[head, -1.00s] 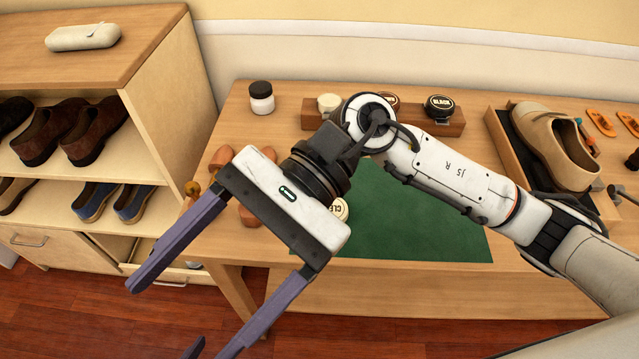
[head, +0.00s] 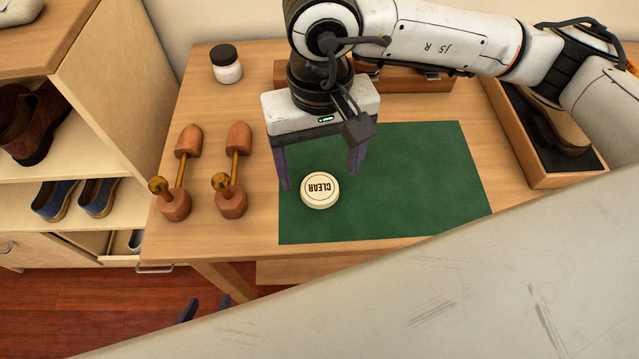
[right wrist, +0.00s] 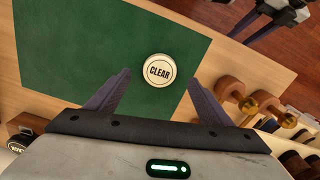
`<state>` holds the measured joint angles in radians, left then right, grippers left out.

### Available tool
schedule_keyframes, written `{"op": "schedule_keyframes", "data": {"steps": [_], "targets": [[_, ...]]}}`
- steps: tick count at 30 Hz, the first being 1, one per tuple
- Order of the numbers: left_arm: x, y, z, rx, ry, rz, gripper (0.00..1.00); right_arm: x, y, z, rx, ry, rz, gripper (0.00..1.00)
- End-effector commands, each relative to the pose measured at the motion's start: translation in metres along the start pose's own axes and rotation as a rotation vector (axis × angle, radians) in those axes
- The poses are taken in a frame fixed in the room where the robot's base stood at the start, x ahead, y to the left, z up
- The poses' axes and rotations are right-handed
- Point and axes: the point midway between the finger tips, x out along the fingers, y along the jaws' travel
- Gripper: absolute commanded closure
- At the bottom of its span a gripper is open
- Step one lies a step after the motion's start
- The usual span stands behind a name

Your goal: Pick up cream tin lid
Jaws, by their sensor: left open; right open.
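The cream tin lid (head: 320,189) is round, lies on the green mat (head: 420,190) and bears the word CLEAR. Whether a tin is under it I cannot tell. My right gripper (head: 321,180) is open and points down over the mat, its fingers at the lid's far side in the head view. In the right wrist view the lid (right wrist: 159,70) shows between and just beyond the two open fingertips, with nothing gripped. My left gripper (head: 206,307) shows only its dark fingertips, low on the left past the table's front edge, open and empty.
Two wooden shoe trees (head: 236,170) lie left of the mat. A dark-capped jar (head: 226,64) stands behind them. A wooden rack (head: 420,78) is at the back, partly hidden by my right arm. A shoe tray (head: 530,165) is at the right. The mat's right part is clear.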

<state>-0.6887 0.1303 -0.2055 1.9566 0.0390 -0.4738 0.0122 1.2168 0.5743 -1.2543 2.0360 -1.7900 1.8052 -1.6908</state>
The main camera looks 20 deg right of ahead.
Motion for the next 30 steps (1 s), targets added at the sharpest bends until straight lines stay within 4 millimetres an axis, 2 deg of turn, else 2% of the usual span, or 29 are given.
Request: {"op": "schedule_keyframes", "data": {"steps": [6,9,17,24,30], "targets": [[-0.004,-0.002,-0.003,-0.004,0.002,-0.004,0.53,0.033,0.001,-0.001,0.002,-0.006,0.0,0.26],[-0.004,-0.003,-0.003,-0.005,0.002,-0.006,0.53,0.042,0.001,-0.001,0.0,-0.004,0.0,0.26],[-0.003,-0.004,-0.002,-0.005,0.001,-0.007,0.53,0.045,0.0,-0.002,0.0,-0.002,-0.001,0.26],[-0.003,-0.004,-0.001,-0.004,-0.002,-0.007,0.53,0.045,0.0,-0.002,0.0,-0.002,-0.001,0.67],[-0.003,-0.004,-0.002,-0.003,-0.001,-0.007,0.53,0.044,0.0,-0.002,0.0,-0.002,-0.001,0.72]]}}
